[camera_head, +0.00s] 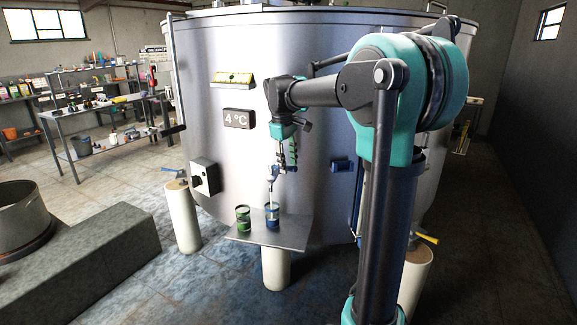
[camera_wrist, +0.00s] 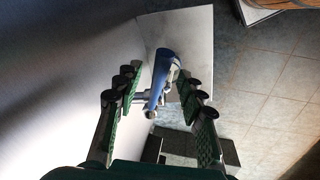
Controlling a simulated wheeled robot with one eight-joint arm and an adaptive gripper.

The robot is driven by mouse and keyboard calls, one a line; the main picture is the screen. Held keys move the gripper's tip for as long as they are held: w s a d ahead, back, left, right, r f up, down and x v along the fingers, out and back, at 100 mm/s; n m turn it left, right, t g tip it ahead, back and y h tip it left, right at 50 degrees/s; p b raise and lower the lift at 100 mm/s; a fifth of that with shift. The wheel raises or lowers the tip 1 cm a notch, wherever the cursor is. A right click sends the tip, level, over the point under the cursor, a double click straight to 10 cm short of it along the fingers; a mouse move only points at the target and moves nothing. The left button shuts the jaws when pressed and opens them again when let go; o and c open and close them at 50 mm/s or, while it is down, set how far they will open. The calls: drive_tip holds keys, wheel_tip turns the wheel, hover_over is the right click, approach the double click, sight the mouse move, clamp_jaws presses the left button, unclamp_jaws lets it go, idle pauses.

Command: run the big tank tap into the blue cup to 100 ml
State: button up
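The big tank (camera_head: 330,190) has its tap (camera_head: 274,172) low on the front, above a small shelf. The blue cup (camera_head: 272,217) stands upright on the shelf, under the tap. A thin pale vertical line between tap and cup could be the spout or a stream; I cannot tell. The level in the cup is too small to read. My gripper (camera_head: 286,152) points down at the tap. In the wrist view, my gripper (camera_wrist: 158,82) is open, its fingers on either side of the tap's blue lever (camera_wrist: 163,68), with gaps visible. The cup is not distinguishable there.
A green cup (camera_head: 243,218) stands left of the blue cup on the metal shelf (camera_head: 293,232). A grey valve box (camera_head: 205,177) is on the tank at left. A concrete block (camera_head: 90,255) lies front left. Benches (camera_head: 110,145) stand at the back left.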

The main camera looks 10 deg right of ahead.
wheel_tip(320, 180, up, 10)
drive_tip(key=s+a, duration=0.1)
drive_tip(key=shift+s+a+r, duration=0.2)
drive_tip(key=shift+s, duration=0.05)
idle(7.2)
